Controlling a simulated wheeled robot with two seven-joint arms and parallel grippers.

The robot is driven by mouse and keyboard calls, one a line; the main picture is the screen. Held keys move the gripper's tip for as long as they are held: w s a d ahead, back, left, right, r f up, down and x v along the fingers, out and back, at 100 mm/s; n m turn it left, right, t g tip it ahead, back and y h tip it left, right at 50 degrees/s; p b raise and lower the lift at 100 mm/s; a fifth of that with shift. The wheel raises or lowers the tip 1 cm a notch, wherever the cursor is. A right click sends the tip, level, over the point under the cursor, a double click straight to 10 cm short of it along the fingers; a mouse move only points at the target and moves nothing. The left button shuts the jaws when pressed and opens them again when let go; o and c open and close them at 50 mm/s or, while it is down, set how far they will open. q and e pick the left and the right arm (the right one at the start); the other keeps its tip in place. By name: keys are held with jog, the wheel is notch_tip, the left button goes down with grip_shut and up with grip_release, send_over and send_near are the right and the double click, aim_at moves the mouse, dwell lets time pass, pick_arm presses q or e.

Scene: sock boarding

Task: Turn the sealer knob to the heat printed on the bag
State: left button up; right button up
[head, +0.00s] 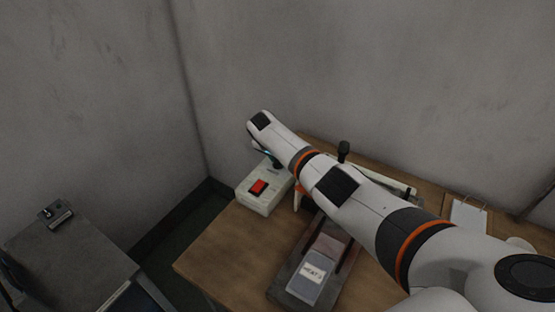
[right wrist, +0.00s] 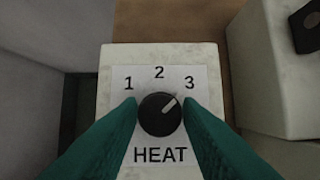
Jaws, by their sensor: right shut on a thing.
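The heat knob (right wrist: 160,115) is a round black dial on a white panel marked 1, 2, 3 and HEAT. Its pale pointer line aims up and right, toward the 3. My right gripper (right wrist: 160,104) has its green fingers on either side of the knob, shut on it. In the head view my right arm covers most of that gripper and the knob. The sealer's white control box (head: 252,202) has a red switch (head: 258,187). A grey bag (head: 327,249) bears a white label (head: 313,272) reading HEAT; its digit is too small to read surely. My left gripper is out of view.
The bag lies on a dark tray (head: 279,291) on the wooden table (head: 215,262). The sealer's black handle (head: 343,149) stands behind my right arm. A notepad (head: 468,214) lies at the right. A grey cabinet (head: 75,258) with a small device (head: 55,214) stands apart at the left.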

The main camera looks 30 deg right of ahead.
dwell(0.3)
jog(key=o, duration=1)
jog(key=shift+c, duration=0.2)
jog(key=shift+r, duration=0.1)
jog(key=v, duration=1.1)
jog(key=shift+r, duration=0.4)
jog(key=shift+a, duration=0.15)
